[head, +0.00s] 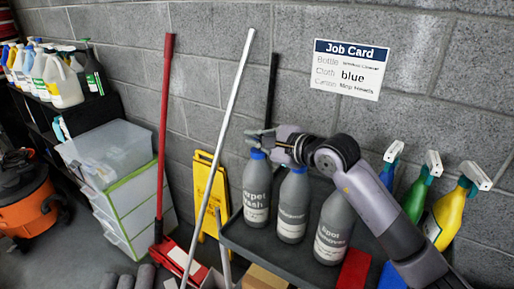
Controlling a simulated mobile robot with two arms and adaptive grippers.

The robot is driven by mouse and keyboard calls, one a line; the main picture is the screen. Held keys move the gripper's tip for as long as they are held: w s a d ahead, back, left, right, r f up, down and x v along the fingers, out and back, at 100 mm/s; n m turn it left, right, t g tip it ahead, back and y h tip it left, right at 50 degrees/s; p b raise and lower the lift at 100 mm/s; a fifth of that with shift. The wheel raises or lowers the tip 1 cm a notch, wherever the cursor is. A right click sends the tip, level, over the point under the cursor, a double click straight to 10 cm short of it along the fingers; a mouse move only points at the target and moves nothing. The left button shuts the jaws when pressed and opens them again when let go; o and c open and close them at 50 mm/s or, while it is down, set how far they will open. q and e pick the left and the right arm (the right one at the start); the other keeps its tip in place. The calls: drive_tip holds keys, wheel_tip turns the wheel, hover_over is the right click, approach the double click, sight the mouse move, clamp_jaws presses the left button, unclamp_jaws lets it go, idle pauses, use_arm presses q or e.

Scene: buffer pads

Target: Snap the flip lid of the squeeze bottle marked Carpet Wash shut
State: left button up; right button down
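The Carpet Wash squeeze bottle (257,196) is a grey bottle standing upright at the left end of the dark shelf top. Its label reads "arpet Wash", with the first letter out of sight. A blue cap (257,154) shows at its top. My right gripper (257,139) comes in from the right and is right over this cap. It hides the top of the cap, so I cannot tell how the flip lid stands. I cannot make out whether the fingers are open or shut. My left gripper is not in view.
Two similar grey bottles (292,208) (333,230) stand to the right on the dark shelf top (262,248). Several spray bottles (447,215) stand further right. A silver pole (232,110) and a yellow floor sign (205,190) are close on the left. A job card (349,68) hangs behind.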

drive_tip(key=shift+f, duration=0.1)
idle(0.4)
drive_tip(key=c, duration=1.8)
unclamp_jaws()
drive_tip(key=v, duration=1.2)
drive_tip(key=shift+s, duration=0.1)
